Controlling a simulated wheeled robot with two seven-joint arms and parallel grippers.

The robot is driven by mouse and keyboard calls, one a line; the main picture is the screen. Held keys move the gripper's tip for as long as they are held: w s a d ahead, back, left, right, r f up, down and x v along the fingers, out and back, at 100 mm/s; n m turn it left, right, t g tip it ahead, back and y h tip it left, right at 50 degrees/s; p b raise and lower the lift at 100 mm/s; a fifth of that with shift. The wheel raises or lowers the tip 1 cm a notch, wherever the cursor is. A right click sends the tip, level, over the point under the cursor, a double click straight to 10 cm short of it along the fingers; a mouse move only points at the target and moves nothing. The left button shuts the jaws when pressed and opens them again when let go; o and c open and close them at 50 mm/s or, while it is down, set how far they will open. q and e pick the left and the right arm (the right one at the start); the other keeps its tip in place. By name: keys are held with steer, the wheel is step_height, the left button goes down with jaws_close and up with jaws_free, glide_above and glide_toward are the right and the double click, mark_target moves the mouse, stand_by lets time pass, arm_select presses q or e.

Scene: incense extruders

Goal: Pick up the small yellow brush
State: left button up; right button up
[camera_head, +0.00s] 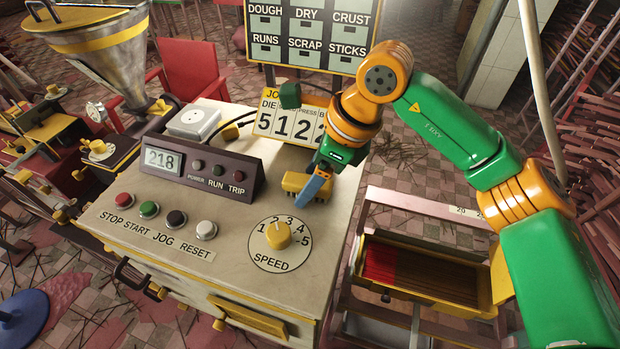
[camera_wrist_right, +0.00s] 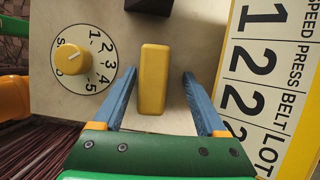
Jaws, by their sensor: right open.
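The small yellow brush (camera_head: 296,182) lies on the beige top of the control cabinet, between the speed dial and the number card. In the right wrist view the yellow brush (camera_wrist_right: 153,80) shows its plain yellow top, lengthwise between my two blue fingers. My right gripper (camera_head: 312,192) is open at the brush, one blue finger in front of it in the head view. The other finger is mostly hidden in the head view. My left gripper is not in view.
The speed dial (camera_head: 278,235) is close in front of the brush. The black display box (camera_head: 205,168) stands left and the number card (camera_head: 287,122) behind. A drawer with red sticks (camera_head: 395,265) is right of the cabinet. The cabinet top around the buttons is otherwise clear.

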mark_target(298, 179)
steer(key=shift+a, duration=0.15)
steer(key=c, duration=0.3)
steer(key=shift+s+a+r, duration=0.1)
steer(key=shift+s+r, duration=0.15)
steer(key=shift+s, duration=0.2)
jaws_close()
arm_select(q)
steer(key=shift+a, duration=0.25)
arm_select(e)
steer(key=shift+w, duration=0.2)
steer(key=shift+w, duration=0.1)
steer(key=shift+r, duration=0.1)
steer(key=r+b, duration=0.2)
steer(key=r, duration=0.1)
steer(key=shift+s+a, duration=0.1)
steer(key=shift+s, duration=0.1)
arm_select(q)
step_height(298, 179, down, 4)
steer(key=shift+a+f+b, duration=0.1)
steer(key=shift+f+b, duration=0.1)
steer(key=shift+b, duration=1)
arm_select(e)
steer(key=s+a+r, duration=0.7)
steer(key=s+r, duration=0.2)
steer(key=s, duration=0.2)
steer(key=shift+s+a+r, duration=0.15)
steer(key=shift+a+r, duration=0.2)
steer(key=shift+a, duration=0.05)
